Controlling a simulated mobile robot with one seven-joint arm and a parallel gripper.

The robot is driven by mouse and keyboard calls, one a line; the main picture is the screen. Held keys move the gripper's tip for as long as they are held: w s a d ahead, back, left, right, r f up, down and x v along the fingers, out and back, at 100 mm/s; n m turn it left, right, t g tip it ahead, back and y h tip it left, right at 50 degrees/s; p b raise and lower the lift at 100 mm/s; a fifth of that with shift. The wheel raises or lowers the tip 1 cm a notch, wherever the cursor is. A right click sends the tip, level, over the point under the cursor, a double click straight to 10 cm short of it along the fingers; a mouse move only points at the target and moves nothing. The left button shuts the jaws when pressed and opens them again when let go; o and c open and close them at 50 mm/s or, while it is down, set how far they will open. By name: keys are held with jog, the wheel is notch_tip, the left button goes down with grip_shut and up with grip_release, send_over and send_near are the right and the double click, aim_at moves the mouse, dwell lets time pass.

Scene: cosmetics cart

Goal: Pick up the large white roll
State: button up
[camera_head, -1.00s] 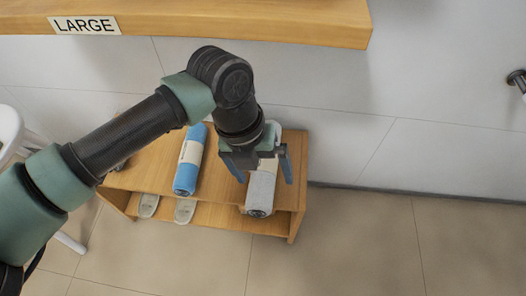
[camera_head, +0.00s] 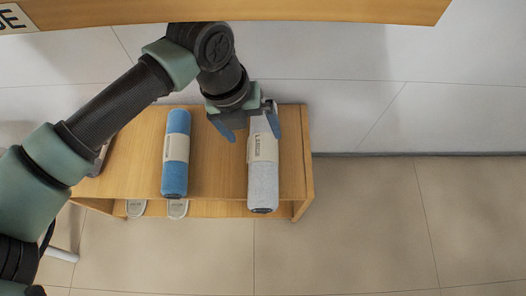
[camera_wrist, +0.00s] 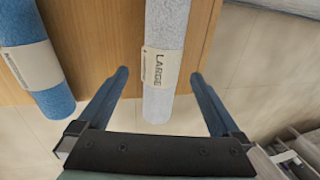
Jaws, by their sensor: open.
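The large white roll (camera_head: 263,182) is a pale grey-white roll with a beige band. In the wrist view the roll (camera_wrist: 167,28) carries a band reading "LARGE" and lies between my two fingers. My gripper (camera_head: 253,132) is open above the far part of the roll in the head view, one finger to each side. In the wrist view my gripper (camera_wrist: 160,80) holds nothing. Part of the roll's far end is hidden behind my gripper in the head view.
A blue roll (camera_head: 176,150) with a beige band lies left of the white roll, with bare wood between. The wooden shelf unit (camera_head: 219,180) stands against the wall. Pale slippers (camera_head: 177,208) show on its lower level. A wooden ledge (camera_head: 300,12) crosses above. Floor at right is clear.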

aim_at(260, 143)
jog(key=shift+b+x, duration=2.5)
jog(key=shift+x, duration=1)
jog(key=shift+d+r, duration=0.1)
jog(key=shift+d, duration=0.05)
grip_shut()
